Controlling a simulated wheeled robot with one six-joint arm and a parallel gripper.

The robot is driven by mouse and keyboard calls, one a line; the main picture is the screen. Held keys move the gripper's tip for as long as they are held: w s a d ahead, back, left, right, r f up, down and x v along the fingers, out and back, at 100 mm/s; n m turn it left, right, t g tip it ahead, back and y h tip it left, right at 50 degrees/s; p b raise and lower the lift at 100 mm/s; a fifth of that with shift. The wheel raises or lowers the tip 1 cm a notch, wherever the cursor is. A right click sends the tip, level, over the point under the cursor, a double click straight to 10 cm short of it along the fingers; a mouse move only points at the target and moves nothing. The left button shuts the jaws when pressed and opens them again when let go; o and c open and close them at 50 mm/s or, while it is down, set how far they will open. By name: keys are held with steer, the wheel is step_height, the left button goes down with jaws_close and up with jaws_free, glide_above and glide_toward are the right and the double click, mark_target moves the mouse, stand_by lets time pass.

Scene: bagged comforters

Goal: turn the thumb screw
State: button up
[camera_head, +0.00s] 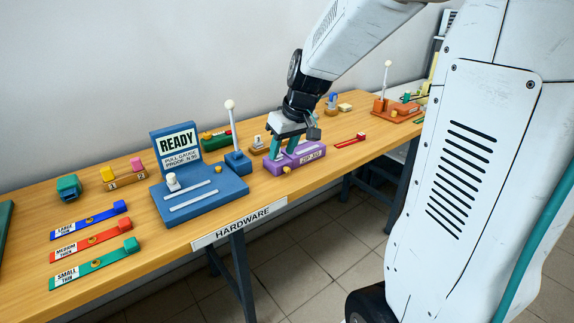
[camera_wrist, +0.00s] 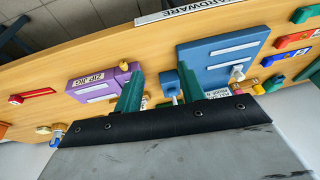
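A purple block labelled "ZIP JIG" (camera_head: 305,154) sits near the front edge of the table. A small round yellow knob (camera_head: 287,169) is on its front left; it also shows in the wrist view (camera_wrist: 124,66). I cannot tell for sure that this knob is the thumb screw. My gripper (camera_head: 283,149) points down at the left part of the jig. In the wrist view my gripper (camera_wrist: 161,76) has its two teal fingers apart with nothing held between them. The left finger overlaps the end of the purple jig (camera_wrist: 92,88) there; contact cannot be told.
A blue "READY" pull gauge (camera_head: 205,203) and a blue lever with a white ball (camera_head: 237,160) stand left of the jig. Blue, red and green strips (camera_head: 93,242) lie farther left. A red strip (camera_head: 350,140) lies to the right. The wooden table (camera_head: 140,215) has clear patches.

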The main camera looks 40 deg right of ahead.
glide_toward(287, 170)
steer(key=shift+t+h, duration=0.3)
steer(key=shift+t, duration=0.2)
steer(key=x, duration=0.8)
steer(key=shift+s+d+f, duration=0.15)
steer(key=shift+f, duration=0.05)
jaws_close()
